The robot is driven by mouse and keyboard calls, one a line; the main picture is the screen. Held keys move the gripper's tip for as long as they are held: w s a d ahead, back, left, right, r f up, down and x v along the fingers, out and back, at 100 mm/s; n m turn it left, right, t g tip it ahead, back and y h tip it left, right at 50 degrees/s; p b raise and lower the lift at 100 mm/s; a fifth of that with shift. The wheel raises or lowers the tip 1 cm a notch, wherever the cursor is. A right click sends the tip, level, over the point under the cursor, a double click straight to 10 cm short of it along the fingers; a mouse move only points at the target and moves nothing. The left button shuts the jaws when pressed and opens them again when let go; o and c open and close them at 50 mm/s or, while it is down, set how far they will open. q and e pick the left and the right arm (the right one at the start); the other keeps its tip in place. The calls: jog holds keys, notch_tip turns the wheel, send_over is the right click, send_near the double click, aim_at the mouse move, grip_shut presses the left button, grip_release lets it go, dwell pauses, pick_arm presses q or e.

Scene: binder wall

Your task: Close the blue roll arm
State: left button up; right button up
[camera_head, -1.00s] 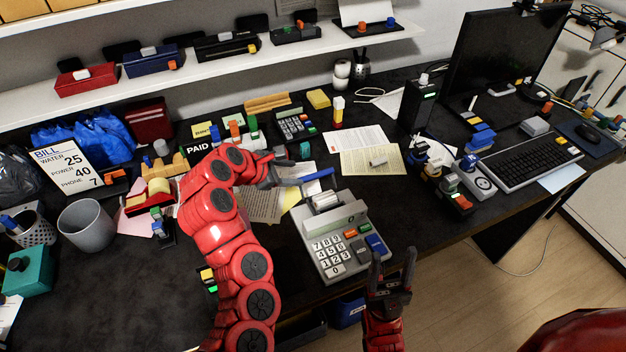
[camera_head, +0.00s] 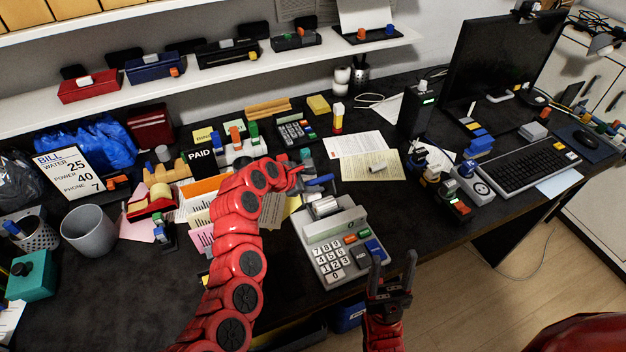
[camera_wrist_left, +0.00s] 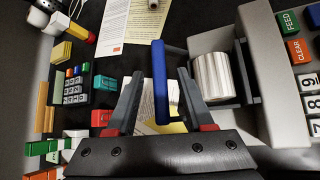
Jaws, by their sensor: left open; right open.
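The blue roll arm (camera_head: 321,180) is a blue bar standing out beside the white paper roll (camera_head: 324,205) at the top of the grey calculator (camera_head: 340,240). In the left wrist view the blue roll arm (camera_wrist_left: 160,82) lies between the two fingers, with gaps on both sides. The white roll (camera_wrist_left: 212,77) is just right of the fingers. My left gripper (camera_head: 308,176) is open around the arm; its fingers partly cover it in the head view. My right gripper (camera_head: 393,264) is open and empty, in front of the calculator's lower right corner.
Papers (camera_head: 370,165) lie behind the calculator. A small desk calculator (camera_head: 296,131) and stamps stand behind my left arm. A cluster of coloured stamps (camera_head: 455,190) stands to the right, beside the keyboard (camera_head: 530,165). The dark desk between calculator and stamps is clear.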

pick_arm(q)
grip_shut()
jog(key=shift+r, duration=0.15)
dwell(0.4)
jog(key=shift+s+d+r+m+t+p, duration=0.1)
jog(key=shift+s+d+m+t+p, duration=0.15)
jog(key=shift+s+t+p, duration=0.2)
jog(key=shift+s+m+t, duration=0.35)
jog(key=shift+t, duration=0.2)
jog(key=shift+s+d+f+m+t+y, duration=0.15)
jog(key=shift+s+m+t, duration=0.15)
jog(key=shift+t, duration=0.1)
jog(key=shift+s+d+f+m+t+y, duration=0.1)
jog(key=shift+s+m+t+y, duration=0.1)
jog(key=shift+s+t, duration=0.15)
jog(key=shift+s+d+m+t+b, duration=0.2)
jog(key=shift+s+m+t+b, duration=0.3)
jog(key=shift+t+b, duration=0.35)
jog(key=shift+r, duration=0.1)
